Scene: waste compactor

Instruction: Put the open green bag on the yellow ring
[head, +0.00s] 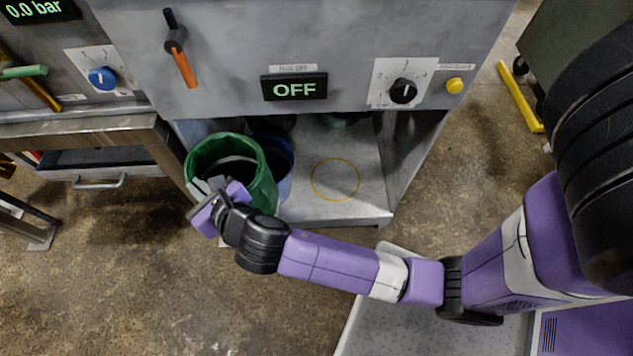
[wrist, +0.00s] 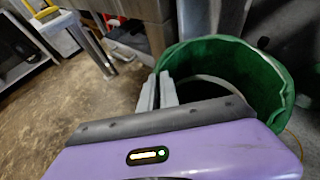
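The open green bag (head: 262,190) is upright with its round mouth facing up, at the left front of the compactor's lower bay. In the wrist view the green bag (wrist: 225,50) fills the upper right, just beyond the fingers. The yellow ring (head: 312,180) is a thin circle on the grey bay floor, to the right of the bag and empty. My gripper (head: 207,189) is at the bag's front-left rim. In the wrist view my gripper's fingers (wrist: 157,92) are close together with the rim between them. The bag's underside is hidden.
A blue container (head: 283,165) stands right behind the bag. The bay floor (head: 300,205) has side walls and the control panel overhead. A metal table with a drawer (head: 110,165) stands to the left.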

